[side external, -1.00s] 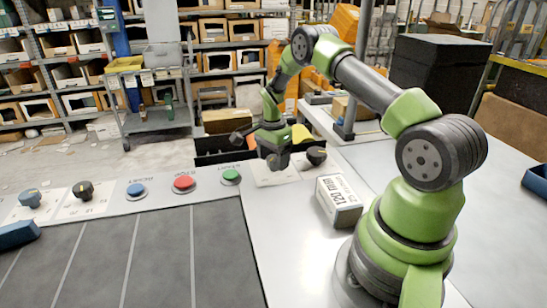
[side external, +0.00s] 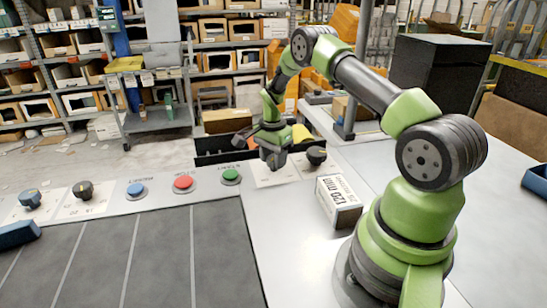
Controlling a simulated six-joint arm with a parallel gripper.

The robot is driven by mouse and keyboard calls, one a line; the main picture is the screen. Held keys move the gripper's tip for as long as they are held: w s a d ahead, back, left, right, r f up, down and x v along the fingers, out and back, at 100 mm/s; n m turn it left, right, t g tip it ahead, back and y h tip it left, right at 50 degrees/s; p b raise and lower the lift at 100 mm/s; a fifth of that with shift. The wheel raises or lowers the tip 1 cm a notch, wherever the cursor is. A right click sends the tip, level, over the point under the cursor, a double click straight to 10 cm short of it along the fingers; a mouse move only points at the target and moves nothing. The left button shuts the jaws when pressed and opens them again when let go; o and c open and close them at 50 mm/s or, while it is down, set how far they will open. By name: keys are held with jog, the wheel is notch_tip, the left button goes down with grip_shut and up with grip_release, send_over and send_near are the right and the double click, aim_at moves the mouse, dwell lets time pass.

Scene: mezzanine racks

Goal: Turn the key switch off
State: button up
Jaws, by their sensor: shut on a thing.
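My gripper (side external: 273,161) points down over a white label plate (side external: 274,178) on the far side of the light panel. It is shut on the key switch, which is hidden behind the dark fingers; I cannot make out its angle. A black knob (side external: 316,155) stands on its own plate just right of my gripper.
Left of the gripper are a green button (side external: 231,176), a red button (side external: 183,183), a blue button (side external: 136,190), a black knob (side external: 83,190) and a blue knob (side external: 30,199). A white box (side external: 339,202) marked 120 mm stands at right. A black bin (side external: 215,150) lies behind.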

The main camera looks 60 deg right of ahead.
aim_at(273, 158)
jog(key=n, duration=0.8)
jog(key=shift+n, duration=0.4)
jog(key=n, duration=0.4)
jog(key=shift+n, duration=1.8)
jog(key=o, duration=0.9)
notch_tip(273, 158, up, 9)
jog(key=shift+a+r, duration=0.1)
jog(key=shift+a, duration=0.05)
jog(key=shift+r, duration=0.4)
